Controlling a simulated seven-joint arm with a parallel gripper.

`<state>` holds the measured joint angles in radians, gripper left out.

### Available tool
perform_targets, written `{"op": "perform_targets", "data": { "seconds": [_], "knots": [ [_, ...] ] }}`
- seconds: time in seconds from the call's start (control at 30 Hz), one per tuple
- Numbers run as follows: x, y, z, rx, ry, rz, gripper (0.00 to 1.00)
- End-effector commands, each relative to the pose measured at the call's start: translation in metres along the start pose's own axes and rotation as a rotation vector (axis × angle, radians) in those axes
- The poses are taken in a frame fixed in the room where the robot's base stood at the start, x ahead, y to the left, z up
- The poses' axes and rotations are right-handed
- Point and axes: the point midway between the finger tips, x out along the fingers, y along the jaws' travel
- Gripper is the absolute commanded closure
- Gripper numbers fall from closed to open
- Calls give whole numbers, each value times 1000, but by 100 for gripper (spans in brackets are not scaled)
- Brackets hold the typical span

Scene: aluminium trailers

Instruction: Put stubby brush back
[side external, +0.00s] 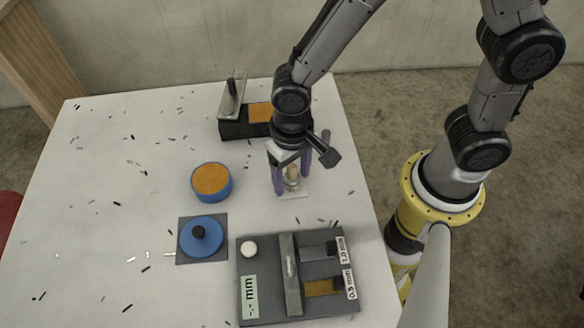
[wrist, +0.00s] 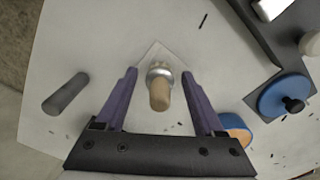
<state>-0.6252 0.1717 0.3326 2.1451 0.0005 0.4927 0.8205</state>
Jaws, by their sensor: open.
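The stubby brush (side external: 292,172) has a short tan wooden handle and a metal ferrule. It looks upright, handle up, over a small pale square pad (side external: 297,193). In the wrist view the brush (wrist: 160,95) shows between the fingers, with a gap on each side. My gripper (side external: 292,184) points down with its purple fingers open on either side of the brush; it also shows in the wrist view (wrist: 160,74). The bristles are mostly hidden, so I cannot tell whether they touch the pad.
A blue tub with orange contents (side external: 211,180) and a blue lid (side external: 201,240) on a grey square are to the left. A grey labelled block (side external: 262,312) lies in front. A black box (side external: 234,130) stands behind. A dark grey cylinder (wrist: 65,93) is nearby. Small dark scraps dot the table.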

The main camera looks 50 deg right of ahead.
Motion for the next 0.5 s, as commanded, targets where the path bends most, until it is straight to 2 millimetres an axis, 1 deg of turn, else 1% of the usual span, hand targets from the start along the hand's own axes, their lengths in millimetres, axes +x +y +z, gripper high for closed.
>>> {"op": "perform_targets", "data": {
  "seconds": [0.17, 0.5],
  "knots": [
    [-17, -1, -1, 0, 4, -4, 30],
    [-85, -1, -1, 0, 5, -5, 30]
  ]
}}
